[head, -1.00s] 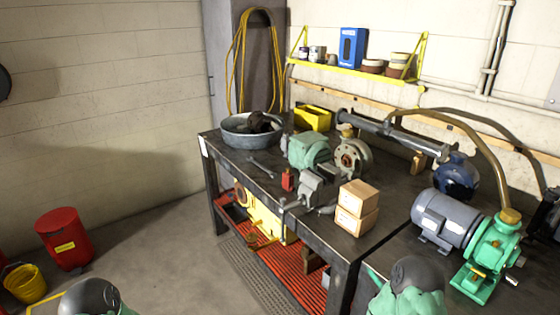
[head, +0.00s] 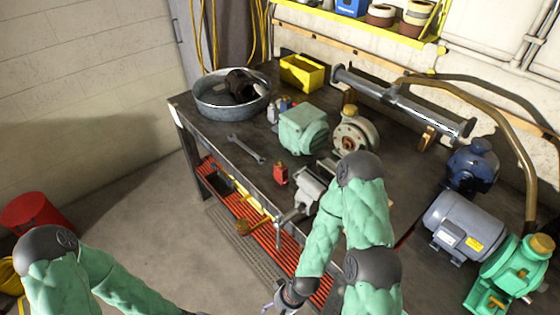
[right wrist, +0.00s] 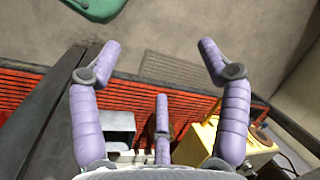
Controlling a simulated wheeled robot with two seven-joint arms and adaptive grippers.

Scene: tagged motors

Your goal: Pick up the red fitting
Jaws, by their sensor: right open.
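The red fitting (head: 280,174) is a small red block with a lighter top. It stands on the dark workbench (head: 225,125) near its front edge, just left of the grey vise (head: 311,188). My right gripper (head: 272,303) is at the bottom of the head view, in front of the bench and well below the fitting. In the right wrist view its purple fingers (right wrist: 159,52) are spread open with nothing between them. The fitting cannot be made out in that view. My left arm comes in at the lower left; its gripper is out of view.
A wrench (head: 246,150) lies left of the fitting. Behind are a green motor (head: 303,130), a metal basin (head: 213,104) and a yellow bin (head: 302,73). A red slatted lower shelf (head: 283,250) lies under the benchtop.

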